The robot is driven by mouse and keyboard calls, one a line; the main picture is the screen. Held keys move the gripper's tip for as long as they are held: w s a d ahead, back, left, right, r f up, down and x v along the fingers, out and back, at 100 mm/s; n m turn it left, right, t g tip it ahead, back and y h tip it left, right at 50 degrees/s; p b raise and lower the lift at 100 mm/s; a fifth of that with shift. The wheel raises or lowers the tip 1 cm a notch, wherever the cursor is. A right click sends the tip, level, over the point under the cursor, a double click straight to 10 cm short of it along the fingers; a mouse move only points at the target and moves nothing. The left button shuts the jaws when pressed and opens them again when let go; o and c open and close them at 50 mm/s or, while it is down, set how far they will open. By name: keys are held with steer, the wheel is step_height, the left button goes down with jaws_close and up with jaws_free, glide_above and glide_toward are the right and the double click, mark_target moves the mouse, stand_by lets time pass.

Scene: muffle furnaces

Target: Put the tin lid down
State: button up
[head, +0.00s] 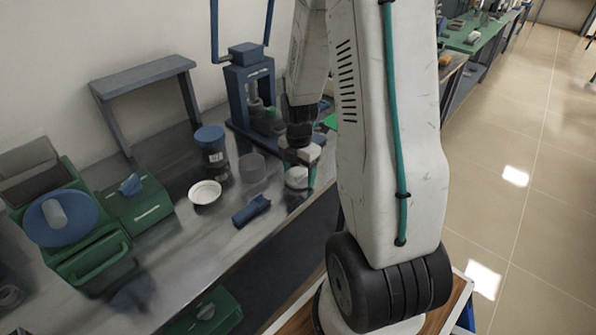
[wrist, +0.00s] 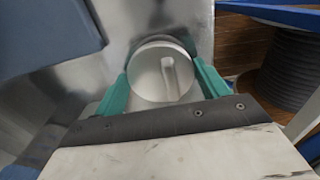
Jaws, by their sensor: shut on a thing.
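The tin lid (wrist: 150,78) is a round, pale disc with a raised bar across it. In the wrist view it sits between the green fingers of my gripper (wrist: 161,72), which is shut on it. In the head view the lid (head: 296,178) is a small white round thing under my gripper (head: 300,170), near the front edge of the bench. My arm and gripper partly cover it there. I cannot tell whether the lid touches the bench top.
On the bench (head: 165,240) stand a white dish (head: 205,192), a blue-lidded jar (head: 211,146), a clear cup (head: 252,168) and a small blue object (head: 251,210). A blue press (head: 238,95) stands behind. Green equipment (head: 140,208) fills the left.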

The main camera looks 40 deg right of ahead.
steer(key=o, duration=1)
steer(key=shift+f, duration=0.15)
steer(key=shift+c, duration=0.2)
steer(key=s+a+r+m, duration=0.1)
steer(key=a+r+m, duration=0.15)
steer(key=r, duration=0.65)
steer(key=s+a+r+m, duration=0.1)
steer(key=a+r, duration=0.3)
steer(key=r, duration=0.5)
steer(key=s+a+r+m, duration=0.4)
steer(key=s+a+m, duration=0.3)
steer(key=s, duration=0.1)
steer(key=s+a+r+m+t, duration=0.1)
steer(key=s+a+r+m, duration=0.3)
steer(key=s+a+m, duration=0.3)
steer(key=shift+s+r+m, duration=0.25)
steer(key=shift+s+m, duration=0.35)
steer(key=shift+m, duration=0.05)
